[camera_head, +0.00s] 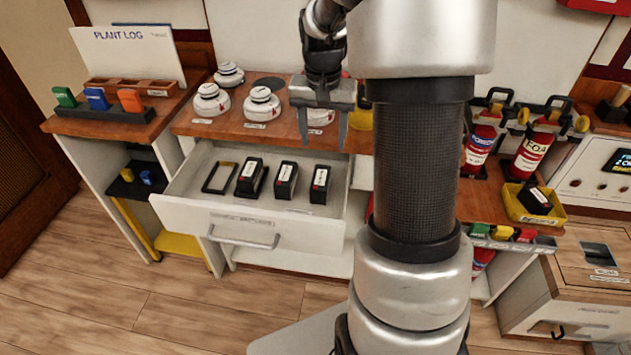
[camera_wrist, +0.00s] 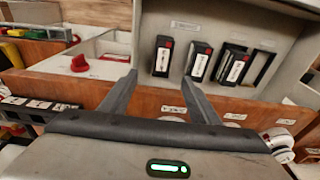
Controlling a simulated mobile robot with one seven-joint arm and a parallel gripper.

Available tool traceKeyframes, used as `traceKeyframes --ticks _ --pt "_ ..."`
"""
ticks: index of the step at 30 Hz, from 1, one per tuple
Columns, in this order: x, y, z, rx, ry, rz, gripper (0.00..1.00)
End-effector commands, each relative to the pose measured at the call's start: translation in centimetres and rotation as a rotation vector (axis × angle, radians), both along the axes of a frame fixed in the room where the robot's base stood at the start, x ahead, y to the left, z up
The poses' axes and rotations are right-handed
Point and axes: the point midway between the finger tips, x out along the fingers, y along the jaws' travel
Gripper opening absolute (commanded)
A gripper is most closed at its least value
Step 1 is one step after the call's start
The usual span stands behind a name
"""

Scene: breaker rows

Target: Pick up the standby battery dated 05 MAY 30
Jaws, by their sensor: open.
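Three black batteries with white labels stand in a row in the open white drawer: a left one (camera_head: 251,177), a middle one (camera_head: 286,180) and a right one (camera_head: 320,185). They also show in the wrist view, in reversed order: the right one (camera_wrist: 163,57), the middle one (camera_wrist: 200,62) and the left one (camera_wrist: 233,66). The dates are too small to read, so I cannot tell which is 05 MAY 30. My gripper (camera_head: 321,122) is open and empty, above the counter behind the drawer. In the wrist view its fingers (camera_wrist: 159,80) point towards the drawer.
An empty black frame (camera_head: 220,177) lies left of the batteries in the drawer (camera_head: 215,222). White round detectors (camera_head: 262,104) stand on the wooden counter. Another black block (camera_head: 535,199) sits in a yellow tray (camera_head: 517,210) at right. My arm hides part of the counter.

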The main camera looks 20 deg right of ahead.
Motion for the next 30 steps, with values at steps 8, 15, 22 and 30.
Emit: traceKeyframes --ticks 8,15,22,30 --pt "0.5 -0.3 -6.6 0.002 0.003 0.001 0.56" --pt "0.9 -0.6 -9.5 0.001 0.001 0.000 0.56" --pt "1.1 -0.4 -10.9 0.000 0.001 0.002 0.56" --pt "1.5 -0.3 -14.7 0.000 0.001 0.001 0.56"
